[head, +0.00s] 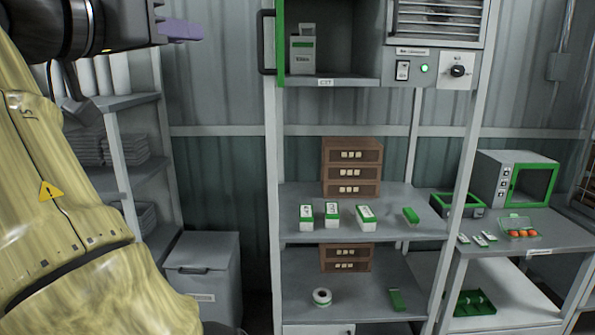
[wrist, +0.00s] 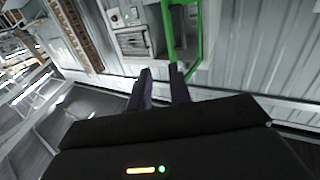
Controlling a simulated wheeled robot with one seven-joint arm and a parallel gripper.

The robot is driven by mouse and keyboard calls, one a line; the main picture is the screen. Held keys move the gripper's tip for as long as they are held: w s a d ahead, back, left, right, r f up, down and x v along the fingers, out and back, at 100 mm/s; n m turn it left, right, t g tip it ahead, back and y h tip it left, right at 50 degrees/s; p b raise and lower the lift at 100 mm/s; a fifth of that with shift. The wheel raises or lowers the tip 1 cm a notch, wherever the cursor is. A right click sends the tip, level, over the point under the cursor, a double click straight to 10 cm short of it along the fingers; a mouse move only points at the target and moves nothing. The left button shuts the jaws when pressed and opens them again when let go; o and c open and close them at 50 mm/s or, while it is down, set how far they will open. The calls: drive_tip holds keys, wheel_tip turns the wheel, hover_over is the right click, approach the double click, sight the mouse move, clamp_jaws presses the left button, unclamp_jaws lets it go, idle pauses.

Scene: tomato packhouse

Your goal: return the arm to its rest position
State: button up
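My arm shows at the upper left of the head view, raised beside the open cabinet. My gripper (head: 182,30) is at its end with purple fingers pointing right, level with the cabinet's open upper compartment and apart from it. In the wrist view my gripper (wrist: 160,71) has its two dark fingers apart with a clear gap between them. Nothing is held between the fingers. The elbow side of the arm runs out of the head view at the left.
A green-edged cabinet (head: 280,45) holds a white-green box (head: 303,55). Below it, a shelf (head: 390,228) carries several small white-green boxes and a brown drawer unit (head: 352,168). A left rack (head: 125,101) stands near my arm. A grey bin (head: 203,272) is on the floor.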

drive_tip(key=w+d+f+n+g, duration=0.2)
drive_tip(key=w+d+f, duration=0.25)
drive_tip(key=w, duration=0.45)
drive_tip(key=w+d+f+n+g+y, duration=0.1)
drive_tip(key=w+d+f+g, duration=0.1)
drive_tip(key=w+d+f, duration=0.4)
drive_tip(key=w+d+f+n+g+y+p, duration=0.15)
drive_tip(key=d+f, duration=0.25)
drive_tip(key=f, duration=0.5)
drive_tip(key=w+d+f+n+g+y, duration=0.1)
drive_tip(key=w+d+f+g, duration=0.1)
drive_tip(key=w+d+f, duration=0.4)
drive_tip(key=s+d+f+g+y, duration=0.1)
drive_tip(key=s+d+f, duration=0.2)
drive_tip(key=f, duration=0.5)
drive_tip(key=s+d+f+g+y, duration=0.1)
drive_tip(key=s+d+f+g, duration=0.2)
drive_tip(key=f, duration=0.5)
drive_tip(key=s+d+f+y, duration=0.1)
drive_tip(key=s+d+f, duration=0.1)
drive_tip(key=s+f, duration=0.6)
drive_tip(key=s+d+f+g+y, duration=0.1)
drive_tip(key=s+f, duration=0.7)
drive_tip(key=s, duration=0.6)
drive_tip(key=shift+d+p, duration=0.35)
drive_tip(key=shift+p, duration=0.1)
drive_tip(key=shift+f+m+g+y, duration=0.1)
drive_tip(key=shift+m+g+y, duration=0.15)
drive_tip(key=shift+d, duration=0.1)
